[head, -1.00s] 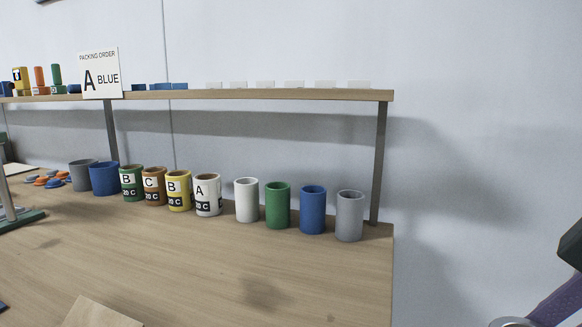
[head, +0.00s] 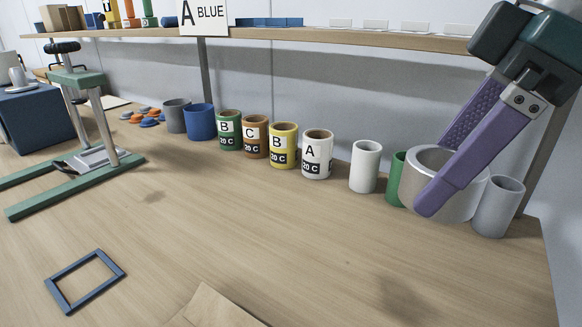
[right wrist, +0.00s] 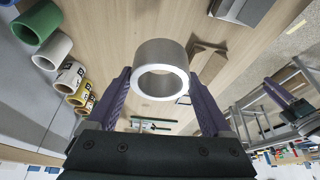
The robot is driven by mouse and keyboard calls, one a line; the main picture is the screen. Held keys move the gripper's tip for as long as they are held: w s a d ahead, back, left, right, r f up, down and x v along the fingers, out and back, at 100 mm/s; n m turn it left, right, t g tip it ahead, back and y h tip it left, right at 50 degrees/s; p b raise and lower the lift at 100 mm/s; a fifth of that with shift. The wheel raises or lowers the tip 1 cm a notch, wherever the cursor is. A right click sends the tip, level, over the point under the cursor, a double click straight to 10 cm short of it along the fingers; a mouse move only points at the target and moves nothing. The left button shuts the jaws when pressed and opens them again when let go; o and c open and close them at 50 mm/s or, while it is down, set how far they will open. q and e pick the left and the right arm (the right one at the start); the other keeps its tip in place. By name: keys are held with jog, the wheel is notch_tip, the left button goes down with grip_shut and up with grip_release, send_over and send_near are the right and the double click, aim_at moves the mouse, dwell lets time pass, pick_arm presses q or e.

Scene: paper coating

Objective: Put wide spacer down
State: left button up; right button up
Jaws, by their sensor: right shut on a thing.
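The wide spacer (head: 462,207) is a short, broad grey ring. My right gripper (head: 436,178), with purple fingers, is shut on it. In the head view it hangs over the right part of the table, in front of the row of cylinders. A gap under the spacer is hard to judge.
White (head: 365,168), green (head: 397,175) and grey (head: 498,208) cylinders stand near the spacer. Labelled cans (head: 317,155) stand further left. A blue frame (head: 86,281) and a green-based press (head: 75,180) are at left. A shelf (head: 370,38) runs above.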

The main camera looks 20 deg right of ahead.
notch_tip(320, 180, down, 15)
jog(key=b, duration=0.3)
jog(key=shift+f+b, duration=0.5)
jog(key=shift+f, duration=1.6)
jog(key=shift+f, duration=0.15)
jog(key=o, duration=1.2)
jog(key=shift+c, duration=0.2)
jog(key=p+v, duration=0.2)
jog(key=v, duration=1)
jog(key=shift+p, duration=0.35)
jog(key=shift+a, duration=0.1)
